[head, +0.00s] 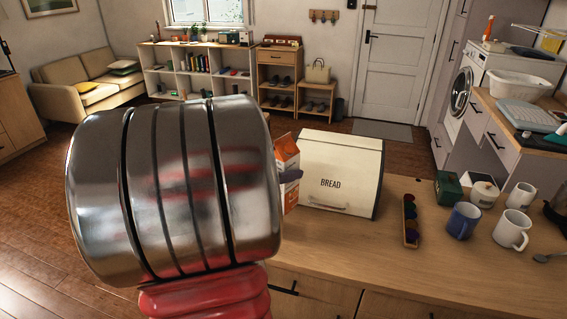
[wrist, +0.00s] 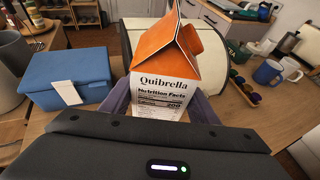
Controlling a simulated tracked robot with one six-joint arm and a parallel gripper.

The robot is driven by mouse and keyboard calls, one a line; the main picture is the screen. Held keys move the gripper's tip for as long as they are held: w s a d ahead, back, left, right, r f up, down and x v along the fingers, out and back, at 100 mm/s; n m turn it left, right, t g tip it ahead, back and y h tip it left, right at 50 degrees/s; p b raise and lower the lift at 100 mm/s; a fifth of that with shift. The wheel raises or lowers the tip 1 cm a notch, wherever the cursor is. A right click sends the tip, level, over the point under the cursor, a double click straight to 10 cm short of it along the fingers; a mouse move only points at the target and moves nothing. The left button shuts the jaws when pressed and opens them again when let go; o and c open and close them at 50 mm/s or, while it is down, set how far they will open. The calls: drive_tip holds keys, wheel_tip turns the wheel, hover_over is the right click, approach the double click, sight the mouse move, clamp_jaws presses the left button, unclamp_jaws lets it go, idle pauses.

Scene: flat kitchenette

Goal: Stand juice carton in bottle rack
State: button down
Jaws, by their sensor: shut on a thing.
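The juice carton (wrist: 165,87) is white with an orange gabled top and an orange cap, and reads "Quibrella". My gripper (wrist: 157,103) is shut on it, with one finger on each side. In the head view the carton (head: 286,152) shows only in part, just left of the bread box. My own arm covers its left side and most of my gripper. The carton's lower end is hidden in the wrist view. I cannot make out a bottle rack in either view.
A cream bread box (head: 341,170) stands on the wooden counter (head: 363,250). To its right are a pod holder (head: 410,222), a green tin (head: 448,188), a blue mug (head: 463,221) and white mugs. A blue box (wrist: 67,78) stands left of the carton in the wrist view.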

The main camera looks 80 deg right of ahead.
drive_tip(key=shift+f, duration=0.35)
drive_tip(key=shift+f, duration=1.9)
drive_tip(key=c, duration=0.7)
unclamp_jaws()
drive_tip(key=shift+f, duration=0.2)
drive_tip(key=shift+r, duration=0.1)
drive_tip(key=shift+w+a+r, duration=0.25)
drive_tip(key=shift+a+r, duration=0.05)
drive_tip(key=shift+a, duration=0.2)
drive_tip(key=v, duration=1)
drive_tip(key=shift+w+a, duration=0.15)
drive_tip(key=shift+a, duration=0.2)
